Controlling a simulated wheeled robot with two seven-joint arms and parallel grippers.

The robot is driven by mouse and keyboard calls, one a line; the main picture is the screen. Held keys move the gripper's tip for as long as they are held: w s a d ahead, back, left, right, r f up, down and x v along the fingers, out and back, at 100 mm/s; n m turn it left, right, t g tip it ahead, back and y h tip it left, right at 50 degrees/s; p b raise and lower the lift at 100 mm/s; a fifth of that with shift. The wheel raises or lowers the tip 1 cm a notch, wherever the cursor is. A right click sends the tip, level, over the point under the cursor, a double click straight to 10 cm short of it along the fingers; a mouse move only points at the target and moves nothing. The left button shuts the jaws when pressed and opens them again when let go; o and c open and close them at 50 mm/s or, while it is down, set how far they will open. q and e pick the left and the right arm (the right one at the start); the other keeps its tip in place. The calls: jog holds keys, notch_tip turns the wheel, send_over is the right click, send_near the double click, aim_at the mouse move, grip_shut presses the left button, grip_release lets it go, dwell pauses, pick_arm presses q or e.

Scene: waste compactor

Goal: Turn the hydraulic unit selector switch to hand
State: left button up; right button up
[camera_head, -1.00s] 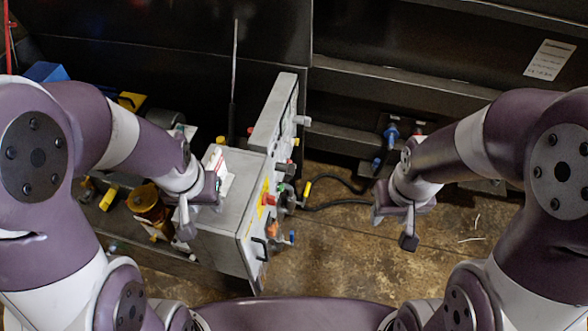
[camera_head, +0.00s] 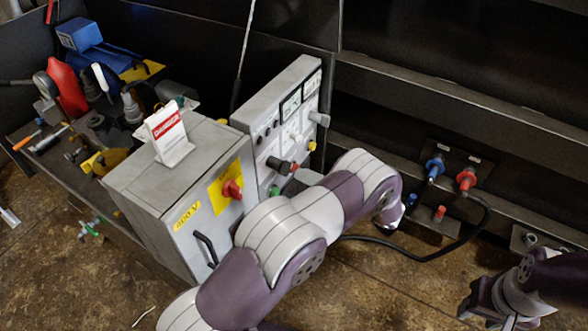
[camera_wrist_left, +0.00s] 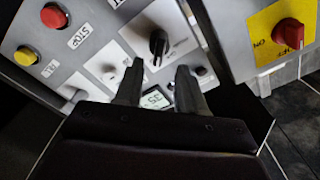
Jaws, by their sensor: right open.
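A grey control panel (camera_head: 290,115) with meters, buttons and knobs stands beside the grey cabinet. In the left wrist view a black selector knob (camera_wrist_left: 158,45) on a pale plate sits just beyond the fingertips of my left gripper (camera_wrist_left: 157,78). Its two fingers are apart with nothing between them; I cannot tell whether they touch the panel. The knob's lettering is not readable. In the head view my left forearm crosses in front of the panel's lower part and largely hides the gripper. My right gripper (camera_head: 472,302) is open, low at the right, away from the panel.
The cabinet (camera_head: 150,190) carries a red rotary switch (camera_head: 232,188) on a yellow plate, a handle and a danger sign (camera_head: 168,135). A red stop button (camera_wrist_left: 53,15) and yellow button (camera_wrist_left: 25,55) sit near the knob. A cluttered bench is at left; hoses run at right.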

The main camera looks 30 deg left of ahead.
aim_at(287, 164)
pick_arm(q)
jog(key=a, duration=0.6)
jog(key=shift+w+a, duration=0.3)
jog(key=shift+w, duration=0.05)
jog(key=c, duration=0.7)
jog(key=shift+n, duration=0.4)
jog(key=n, duration=0.3)
jog(key=shift+s+n, duration=0.15)
jog(key=shift+n, duration=0.25)
jog(key=n, duration=0.4)
jog(key=shift+s+n, duration=0.1)
jog(key=shift+n, duration=0.2)
jog(key=n+b, duration=0.1)
jog(key=n, duration=0.3)
jog(key=shift+s+f, duration=0.1)
jog(key=shift+s+n+b, duration=0.1)
jog(key=shift+n+b, duration=0.55)
jog(key=shift+n, duration=1.55)
